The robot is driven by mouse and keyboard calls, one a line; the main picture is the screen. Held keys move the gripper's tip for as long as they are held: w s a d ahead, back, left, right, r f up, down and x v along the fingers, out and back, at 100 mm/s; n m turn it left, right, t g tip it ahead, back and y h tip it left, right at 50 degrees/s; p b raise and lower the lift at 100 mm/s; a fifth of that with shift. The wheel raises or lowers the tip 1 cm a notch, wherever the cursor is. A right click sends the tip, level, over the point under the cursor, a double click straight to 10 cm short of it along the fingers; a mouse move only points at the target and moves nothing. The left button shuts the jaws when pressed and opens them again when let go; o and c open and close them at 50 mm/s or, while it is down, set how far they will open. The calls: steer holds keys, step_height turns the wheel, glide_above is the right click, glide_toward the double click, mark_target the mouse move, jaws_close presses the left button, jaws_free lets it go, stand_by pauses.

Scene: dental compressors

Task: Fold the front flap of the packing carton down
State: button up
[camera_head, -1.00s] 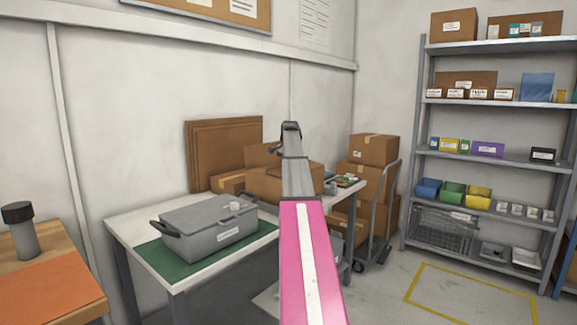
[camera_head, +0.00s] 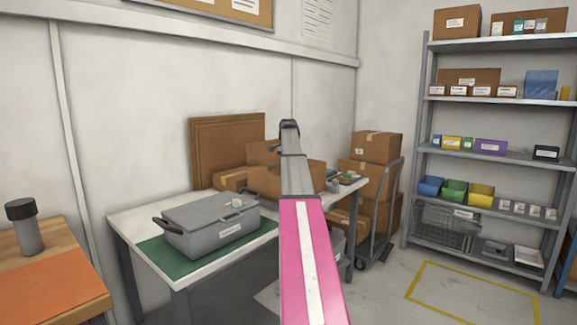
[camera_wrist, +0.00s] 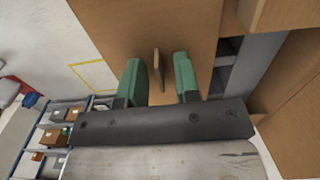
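The brown packing carton (camera_head: 268,184) stands on the white table, partly hidden behind my arm in the head view. A cardboard panel (camera_head: 262,152) rises behind it. In the wrist view, brown cardboard (camera_wrist: 120,22) fills the top middle. My gripper (camera_wrist: 160,80) has two green fingers set apart. A thin upright cardboard piece (camera_wrist: 157,68) shows between them, with gaps on both sides. I cannot tell whether it is the front flap. In the head view my gripper is hidden behind my arm.
A grey lidded case (camera_head: 210,224) sits on a green mat (camera_head: 160,252) on the white table (camera_head: 125,221). Flat cardboard sheets (camera_head: 226,140) lean on the wall. A hand truck (camera_head: 385,220) with stacked boxes (camera_head: 376,146) stands right of the table. Shelves (camera_head: 500,155) are farther right.

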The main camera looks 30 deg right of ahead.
step_height(320, 180, up, 11)
stand_by(0.7)
steer(key=shift+f, duration=0.15)
